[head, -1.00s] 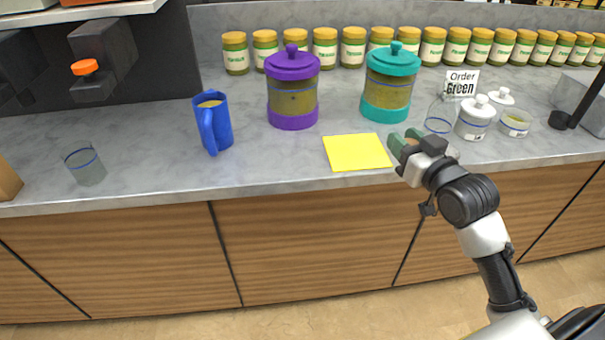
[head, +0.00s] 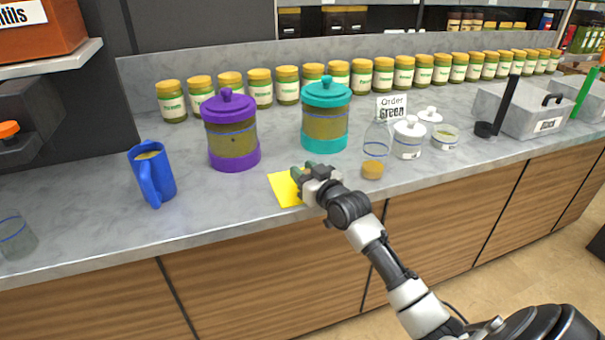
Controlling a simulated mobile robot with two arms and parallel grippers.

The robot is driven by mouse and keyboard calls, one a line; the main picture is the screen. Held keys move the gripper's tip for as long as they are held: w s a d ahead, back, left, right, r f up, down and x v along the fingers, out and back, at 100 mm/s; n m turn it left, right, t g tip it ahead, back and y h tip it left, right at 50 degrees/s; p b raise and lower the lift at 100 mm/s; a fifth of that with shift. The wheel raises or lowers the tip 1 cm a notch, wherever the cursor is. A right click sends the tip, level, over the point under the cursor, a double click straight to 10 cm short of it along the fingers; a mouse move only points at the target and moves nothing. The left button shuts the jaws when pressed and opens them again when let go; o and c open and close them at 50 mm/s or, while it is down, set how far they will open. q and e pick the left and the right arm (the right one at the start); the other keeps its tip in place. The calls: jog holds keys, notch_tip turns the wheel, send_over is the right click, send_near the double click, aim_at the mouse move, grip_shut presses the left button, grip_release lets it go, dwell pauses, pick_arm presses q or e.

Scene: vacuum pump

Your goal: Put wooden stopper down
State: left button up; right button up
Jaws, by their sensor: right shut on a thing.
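My right gripper (head: 303,174) is shut over the yellow square mat (head: 285,190), its green fingertips above the mat's right part. It is shut on the wooden stopper, of which little shows between the fingers. I cannot tell whether the stopper touches the mat. A clear glass jar (head: 376,140) with a blue line stands to the right of the gripper. A small tan, round thing (head: 372,170) sits at its foot. My left gripper is not in view.
A purple-lidded canister (head: 232,135) and a teal-lidded canister (head: 325,120) stand behind the mat. A blue mug (head: 152,178) stands to the left. White lidded pot (head: 408,140) and Order Green sign (head: 392,108) are at right.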

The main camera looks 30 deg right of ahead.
jog(key=shift+w+f, duration=0.4)
jog(key=shift+s, duration=0.1)
jog(key=o, duration=0.9)
jog(key=shift+f, duration=0.15)
jog(key=shift+r, duration=0.25)
jog(key=s, duration=1.2)
jog(key=shift+d, duration=0.15)
